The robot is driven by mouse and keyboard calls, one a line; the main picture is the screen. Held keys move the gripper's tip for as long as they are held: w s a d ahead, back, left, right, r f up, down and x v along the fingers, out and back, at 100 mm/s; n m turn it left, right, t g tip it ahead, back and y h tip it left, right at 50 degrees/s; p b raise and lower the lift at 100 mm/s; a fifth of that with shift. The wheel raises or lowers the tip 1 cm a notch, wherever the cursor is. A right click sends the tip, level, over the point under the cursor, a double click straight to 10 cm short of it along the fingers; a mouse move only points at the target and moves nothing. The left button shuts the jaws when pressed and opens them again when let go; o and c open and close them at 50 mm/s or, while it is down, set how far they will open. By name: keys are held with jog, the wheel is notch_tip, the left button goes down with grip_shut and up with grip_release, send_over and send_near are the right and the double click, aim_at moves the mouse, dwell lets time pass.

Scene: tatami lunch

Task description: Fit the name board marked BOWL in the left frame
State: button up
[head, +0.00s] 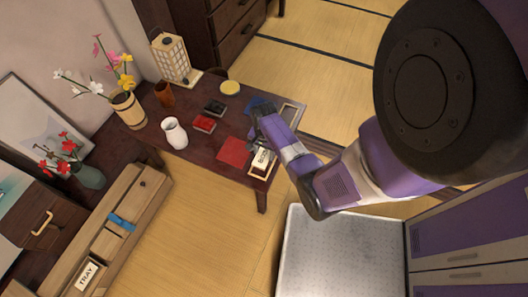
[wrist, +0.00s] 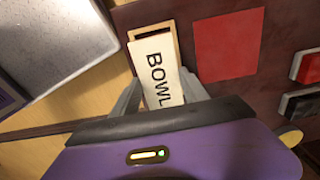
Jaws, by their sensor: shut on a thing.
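The white name board marked BOWL (wrist: 158,72) is between the fingers of my gripper (wrist: 165,98), which is shut on it. In the head view the board (head: 262,158) is at the table's near edge, just below my gripper (head: 263,143). A shallow wooden frame (wrist: 136,32) lies under and beyond the board in the wrist view. The board covers much of that frame and sits slightly askew to it. I cannot tell whether the board touches the frame. Another frame (head: 298,106) lies farther along the table edge, partly behind my gripper.
A red square mat (head: 234,151) lies beside the board on the dark table (head: 200,160). Red (head: 204,124) and black (head: 214,107) boxes, a white jug (head: 174,132) and a lantern (head: 172,58) stand farther back. A board marked TRAY (head: 87,275) lies on a wooden bench.

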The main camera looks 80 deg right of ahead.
notch_tip(320, 180, down, 4)
jog(key=b, duration=0.3)
jog(key=shift+r, duration=0.2)
jog(key=shift+f+b, duration=0.45)
jog(key=shift+f, duration=0.25)
jog(key=shift+f, duration=0.4)
dwell(1.4)
jog(key=o, duration=1.4)
jog(key=shift+o, duration=0.2)
jog(key=shift+r, duration=0.1)
notch_tip(320, 180, up, 8)
jog(key=shift+f+p, duration=0.2)
jog(key=shift+p, duration=0.8)
